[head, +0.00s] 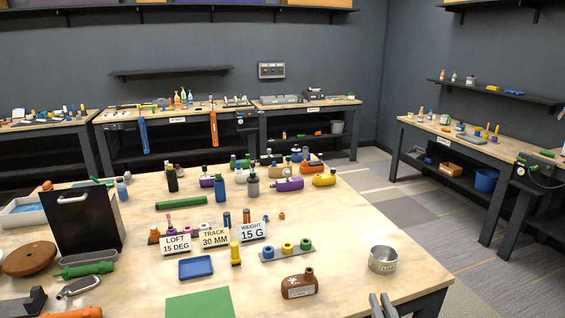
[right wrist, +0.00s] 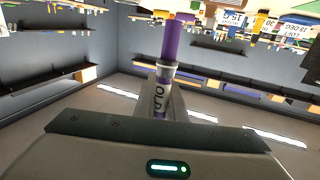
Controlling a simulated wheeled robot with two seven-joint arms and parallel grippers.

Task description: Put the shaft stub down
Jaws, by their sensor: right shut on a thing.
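The shaft stub (right wrist: 173,42) is a purple rod with a white band marked OLD, seen in the right wrist view. My right gripper (right wrist: 163,90) is shut on it, and the rod sticks out past the fingers. In the head view my right gripper (head: 383,305) shows only as grey fingers at the bottom edge, just in front of a round metal cup (head: 383,262) near the table's right edge. The stub cannot be made out there. The cup has a label too small to read. My left gripper is not in view.
On the wooden table (head: 345,215), a brown bottle (head: 299,286) stands left of the cup. A grey rack with coloured rings (head: 287,248), a blue tray (head: 196,267), a green mat (head: 200,304) and label cards (head: 253,231) lie further left. Bare wood lies behind the cup.

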